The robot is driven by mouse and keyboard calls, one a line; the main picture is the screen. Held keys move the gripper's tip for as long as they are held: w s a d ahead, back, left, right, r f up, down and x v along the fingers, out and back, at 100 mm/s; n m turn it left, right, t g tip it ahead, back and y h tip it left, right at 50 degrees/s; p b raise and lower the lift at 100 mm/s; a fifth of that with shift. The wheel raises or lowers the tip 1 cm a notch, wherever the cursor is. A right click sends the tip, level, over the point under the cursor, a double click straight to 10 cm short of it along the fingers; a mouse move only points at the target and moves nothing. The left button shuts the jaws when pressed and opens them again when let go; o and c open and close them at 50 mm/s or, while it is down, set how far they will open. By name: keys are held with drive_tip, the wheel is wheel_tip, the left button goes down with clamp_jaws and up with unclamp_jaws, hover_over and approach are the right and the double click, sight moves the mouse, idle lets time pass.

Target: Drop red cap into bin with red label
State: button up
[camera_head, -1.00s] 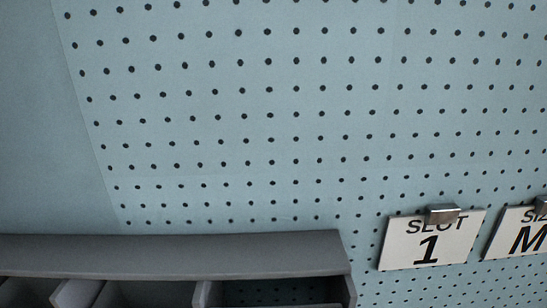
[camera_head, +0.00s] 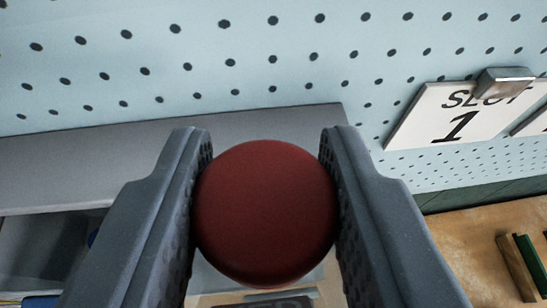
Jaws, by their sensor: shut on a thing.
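The red cap (camera_head: 266,212) is round and dark red, in the middle of the head camera view. My gripper (camera_head: 265,150) is shut on it, one dark grey finger against each side. The cap and fingers are in front of a grey shelf unit and hide part of it.
A grey shelf unit (camera_head: 60,165) with open compartments is at the left. A pale blue pegboard (camera_head: 250,60) fills the back. A "SLOT 1" sign (camera_head: 465,112) hangs at the right. A wooden surface (camera_head: 470,240) with a green item (camera_head: 530,262) is at lower right.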

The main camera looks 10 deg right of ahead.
sight(262, 248)
drive_tip(key=shift+a+f+b, duration=0.1)
drive_tip(key=shift+f+b, duration=1.25)
drive_tip(key=shift+f, duration=0.7)
drive_tip(key=o, duration=1)
drive_tip(key=b+v, duration=0.2)
drive_tip(key=v, duration=1.1)
drive_tip(key=shift+s+r+b, duration=0.15)
drive_tip(key=shift+s+b, duration=0.15)
drive_tip(key=shift+s, duration=0.1)
drive_tip(key=shift+a, duration=0.1)
drive_tip(key=s+r+b, duration=0.2)
drive_tip(key=s+b, duration=0.1)
drive_tip(key=s, duration=0.1)
drive_tip(key=s+d+r+t+y+b, duration=0.1)
drive_tip(key=s+r+b, duration=0.2)
drive_tip(key=s, duration=0.1)
drive_tip(key=s+r+n+t+b, duration=0.1)
drive_tip(key=s+r+b, duration=0.2)
drive_tip(key=s+b, duration=0.1)
drive_tip(key=shift+s+d+r, duration=0.1)
drive_tip(key=shift+d+r, duration=0.05)
drive_tip(key=shift+d, duration=0.25)
